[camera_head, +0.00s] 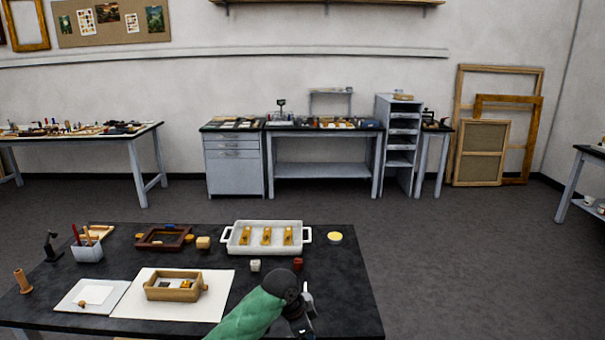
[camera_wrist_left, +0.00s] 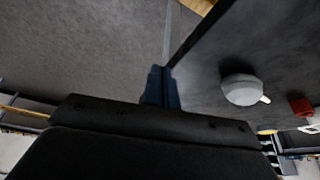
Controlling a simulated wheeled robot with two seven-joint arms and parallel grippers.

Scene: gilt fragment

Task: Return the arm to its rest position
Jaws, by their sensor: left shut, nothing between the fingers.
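My left arm, in a green sleeve, comes in at the bottom of the head view, and its left gripper (camera_head: 307,300) is over the right part of the black table (camera_head: 347,295). The wrist view shows the left gripper (camera_wrist_left: 161,86) with its fingers together and nothing between them. It is apart from the small white pot (camera_head: 255,265), which also shows in the wrist view (camera_wrist_left: 240,90), and from the small red pot (camera_head: 297,264). My right gripper is not in view.
A white tray (camera_head: 229,247) with several gold pieces stands behind the gripper. A wooden frame (camera_head: 160,293) lies on a white sheet (camera_head: 215,308) to the left. A yellow round dish (camera_head: 335,238) is at the back right. The table's right end is bare.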

